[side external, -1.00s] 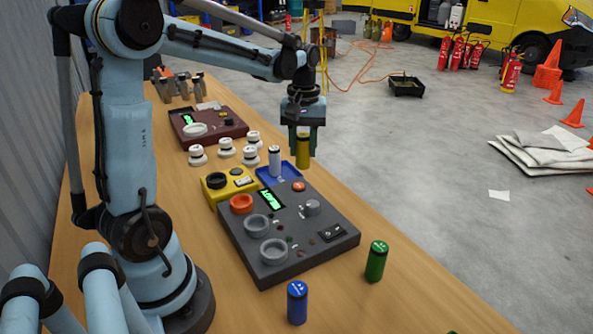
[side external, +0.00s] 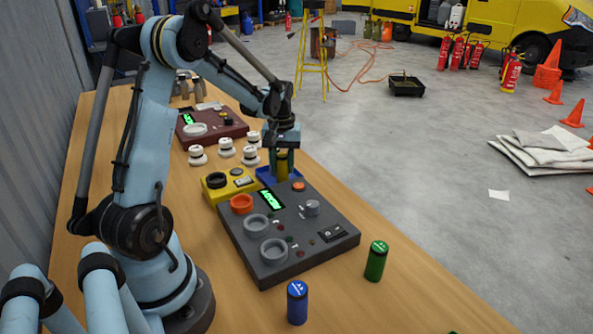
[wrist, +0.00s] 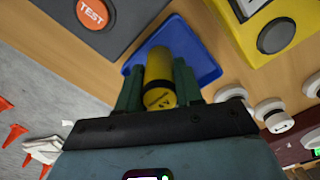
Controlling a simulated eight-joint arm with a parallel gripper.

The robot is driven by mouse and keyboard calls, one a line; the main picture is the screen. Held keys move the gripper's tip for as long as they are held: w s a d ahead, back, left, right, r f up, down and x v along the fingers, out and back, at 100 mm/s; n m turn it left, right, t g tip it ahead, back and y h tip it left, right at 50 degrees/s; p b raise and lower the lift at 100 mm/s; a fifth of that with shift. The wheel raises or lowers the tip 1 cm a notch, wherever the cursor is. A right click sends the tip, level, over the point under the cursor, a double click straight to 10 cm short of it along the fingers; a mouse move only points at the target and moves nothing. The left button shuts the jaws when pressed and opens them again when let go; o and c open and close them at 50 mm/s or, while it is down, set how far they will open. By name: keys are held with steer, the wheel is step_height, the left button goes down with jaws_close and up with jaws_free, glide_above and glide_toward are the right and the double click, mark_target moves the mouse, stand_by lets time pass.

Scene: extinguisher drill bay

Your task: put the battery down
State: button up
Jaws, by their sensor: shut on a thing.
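The yellow battery (side external: 283,158) is held upright between the fingers of my gripper (side external: 285,168). In the wrist view the yellow battery (wrist: 160,70) sits between the two green fingers of my gripper (wrist: 158,85), which are shut on it. The blue tray (side external: 265,177) is directly below, and the battery's lower end is over or inside it. The tray also shows in the wrist view (wrist: 203,55). I cannot tell whether the battery touches the tray floor. A white cylinder seen earlier in the tray is now hidden.
A grey test panel (side external: 290,240) and a yellow device (side external: 222,187) stand close to the tray. Several white knobbed items (side external: 226,147) lie behind. A green battery (side external: 376,261) and a blue battery (side external: 297,302) stand near the front. The table's right edge is close by.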

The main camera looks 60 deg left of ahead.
steer(key=shift+f, duration=0.15)
steer(key=o, duration=1.1)
step_height(320, 180, up, 12)
steer(key=shift+f, duration=0.15)
steer(key=shift+r, duration=0.25)
steer(key=shift+d+r, duration=0.15)
steer(key=shift+d, duration=0.2)
steer(key=s+d+m+t, duration=0.2)
steer(key=d+m, duration=0.1)
steer(key=d, duration=0.5)
steer(key=s+d+f+m+t, duration=0.1)
steer(key=d+m, duration=0.3)
steer(key=d, duration=0.4)
steer(key=s+d+f+m+t, duration=0.1)
steer(key=s+d+m+t, duration=0.2)
steer(key=d, duration=0.5)
steer(key=shift+s+m+t, duration=0.3)
steer(key=shift+m+t, duration=0.3)
